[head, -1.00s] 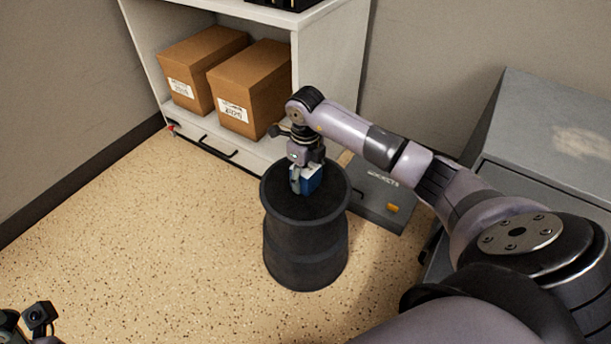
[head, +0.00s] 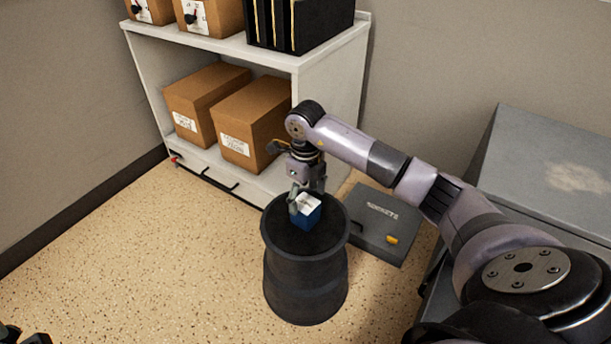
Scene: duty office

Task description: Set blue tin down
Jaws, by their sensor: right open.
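The blue tin (head: 307,217) is a small blue box with a pale top. It stands upright on the top of a black drum (head: 306,283). My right gripper (head: 306,204) points down just above the tin, with its fingers at the tin's upper part. The gripper is open; whether a finger still touches the tin I cannot tell. Part of the tin is hidden by a finger. Only a small dark piece of my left gripper (head: 22,337) shows at the bottom left corner, and its jaws cannot be made out.
A white shelf (head: 325,90) with cardboard boxes (head: 252,122) and black binders (head: 298,22) stands behind the drum. A grey case (head: 383,222) lies on the floor to the right, by a grey metal cabinet (head: 550,160). The speckled floor at left is clear.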

